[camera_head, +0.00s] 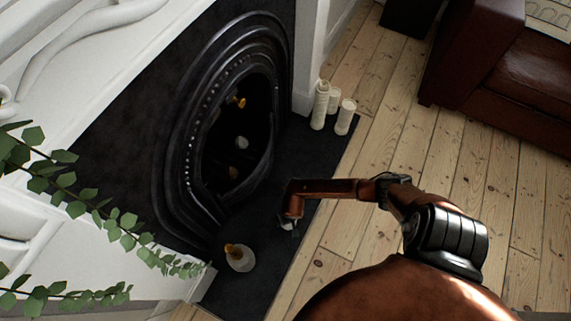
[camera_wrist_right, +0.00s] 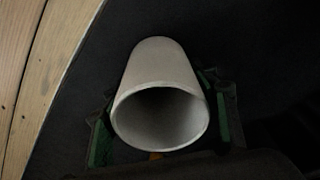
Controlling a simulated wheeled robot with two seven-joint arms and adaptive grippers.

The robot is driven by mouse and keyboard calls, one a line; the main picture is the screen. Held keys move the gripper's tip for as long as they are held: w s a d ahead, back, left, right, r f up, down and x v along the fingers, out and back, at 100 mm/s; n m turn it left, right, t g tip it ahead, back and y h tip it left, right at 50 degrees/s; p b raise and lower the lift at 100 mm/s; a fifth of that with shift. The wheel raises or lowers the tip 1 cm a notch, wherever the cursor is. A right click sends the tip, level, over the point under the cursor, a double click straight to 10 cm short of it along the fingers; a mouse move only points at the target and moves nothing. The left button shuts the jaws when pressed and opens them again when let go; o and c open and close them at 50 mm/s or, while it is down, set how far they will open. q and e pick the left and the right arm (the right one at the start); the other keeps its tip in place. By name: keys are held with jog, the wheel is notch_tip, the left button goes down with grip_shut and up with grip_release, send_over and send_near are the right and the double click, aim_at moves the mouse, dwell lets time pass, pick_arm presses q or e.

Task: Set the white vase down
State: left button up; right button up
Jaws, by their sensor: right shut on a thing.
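The white vase (camera_wrist_right: 160,75) fills the middle of the right wrist view, its round open mouth facing the camera. The green-padded fingers of my right gripper (camera_head: 289,221) lie on both sides of it, shut on it. In the head view this gripper is over the dark hearth slab (camera_head: 318,165), in front of the fireplace. There the vase is mostly hidden by the gripper; only a small pale patch shows. I cannot tell whether its base touches the slab. My left gripper is not in view.
A white rounded object with an orange top (camera_head: 240,259) stands on the hearth, left of the gripper. Several cream candles (camera_head: 320,105) stand at the slab's far end. The black fireplace (camera_head: 185,150) is behind, leafy stems (camera_head: 75,208) at left, a brown sofa (camera_head: 520,85) at upper right.

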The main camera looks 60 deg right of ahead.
jog(key=shift+w+r, duration=0.1)
jog(key=o, duration=1)
jog(key=shift+f, duration=0.25)
jog(key=shift+c, duration=0.2)
jog(key=o, duration=0.4)
jog(key=shift+o, duration=0.2)
jog(key=shift+r, duration=0.15)
